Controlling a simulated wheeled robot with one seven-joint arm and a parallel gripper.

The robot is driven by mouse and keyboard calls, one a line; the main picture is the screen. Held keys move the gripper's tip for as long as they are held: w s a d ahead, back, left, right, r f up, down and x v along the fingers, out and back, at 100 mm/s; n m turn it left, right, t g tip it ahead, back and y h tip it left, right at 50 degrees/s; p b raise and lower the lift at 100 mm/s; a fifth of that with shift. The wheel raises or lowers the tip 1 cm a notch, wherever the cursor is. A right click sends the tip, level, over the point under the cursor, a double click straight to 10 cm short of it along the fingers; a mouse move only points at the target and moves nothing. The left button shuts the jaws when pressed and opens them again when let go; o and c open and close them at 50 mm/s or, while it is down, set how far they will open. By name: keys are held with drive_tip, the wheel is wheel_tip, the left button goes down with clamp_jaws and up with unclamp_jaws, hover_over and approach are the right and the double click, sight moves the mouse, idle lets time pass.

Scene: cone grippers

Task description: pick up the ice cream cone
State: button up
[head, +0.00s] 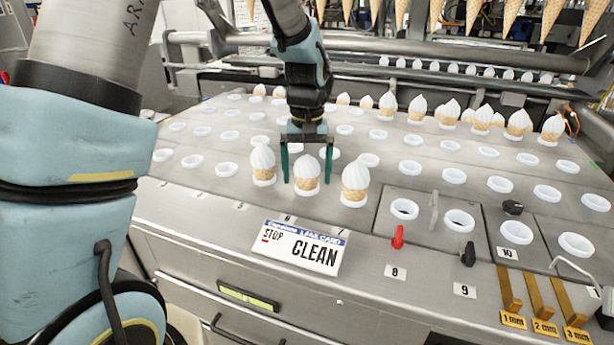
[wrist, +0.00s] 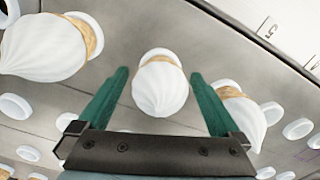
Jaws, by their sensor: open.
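An ice cream cone (head: 307,176) with a white swirl top stands upright in a white ring near the front edge of the metal counter. My gripper (head: 307,182) is open, with one green finger on each side of this cone. In the wrist view the cone (wrist: 160,88) shows between the two spread fingers of my gripper (wrist: 160,95), with a gap on both sides. A second cone (head: 263,166) stands just left of the left finger, and a third cone (head: 355,183) stands to the right. Both neighbours also show in the wrist view.
The counter (head: 225,180) has rows of mostly empty white rings (head: 411,167). More cones (head: 483,119) stand at the back right. A "CLEAN" sign (head: 303,247) sits at the front edge. Cones hang from above at the back. Small levers (head: 398,237) stand at the right front.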

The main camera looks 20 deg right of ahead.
drive_tip(key=c, duration=0.9)
drive_tip(key=shift+r, duration=0.1)
